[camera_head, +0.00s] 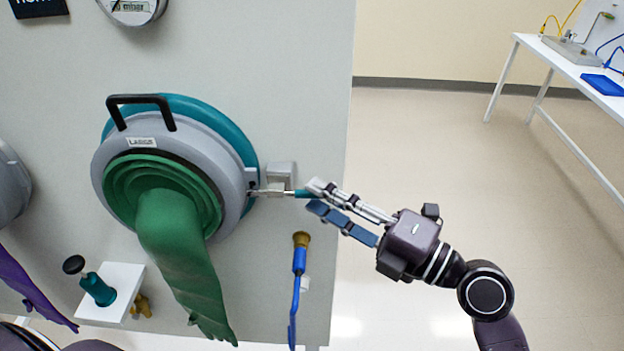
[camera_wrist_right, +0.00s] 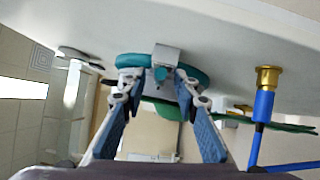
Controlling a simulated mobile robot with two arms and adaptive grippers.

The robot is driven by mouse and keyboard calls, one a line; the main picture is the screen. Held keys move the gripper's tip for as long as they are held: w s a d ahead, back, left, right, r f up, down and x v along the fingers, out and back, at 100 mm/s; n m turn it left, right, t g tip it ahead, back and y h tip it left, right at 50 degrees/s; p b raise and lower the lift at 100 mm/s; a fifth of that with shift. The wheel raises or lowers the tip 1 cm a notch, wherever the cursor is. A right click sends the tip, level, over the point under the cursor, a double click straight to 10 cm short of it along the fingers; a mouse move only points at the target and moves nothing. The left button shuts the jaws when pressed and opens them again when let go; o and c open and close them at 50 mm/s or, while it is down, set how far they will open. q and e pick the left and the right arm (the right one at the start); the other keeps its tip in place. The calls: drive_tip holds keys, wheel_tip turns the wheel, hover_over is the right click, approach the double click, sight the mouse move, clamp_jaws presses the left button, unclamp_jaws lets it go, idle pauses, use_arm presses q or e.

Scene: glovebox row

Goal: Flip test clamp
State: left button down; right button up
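The clamp (camera_head: 272,190) is a metal latch on the right edge of the grey port ring (camera_head: 236,150). Its lever points right and ends in a teal grip (camera_head: 301,193). My right gripper (camera_head: 312,197) is open at the teal tip, its fingers spread above and below it. In the right wrist view, the clamp's metal block (camera_wrist_right: 167,58) and teal tip (camera_wrist_right: 160,74) show between the spread fingertips of my right gripper (camera_wrist_right: 156,84). I cannot tell whether a finger touches the tip. My left gripper is not in view.
A green glove (camera_head: 180,255) hangs from the port, with a black handle (camera_head: 142,100) above. A brass fitting with a blue hose (camera_head: 298,262) is below the clamp. A white block with a teal valve (camera_head: 98,288) is lower left. A white table (camera_head: 570,66) stands far right.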

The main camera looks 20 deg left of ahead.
sight(305, 193)
drive_tip(key=shift+p+x, duration=0.5)
drive_tip(key=shift+x, duration=0.8)
drive_tip(key=shift+c, duration=0.5)
clamp_jaws()
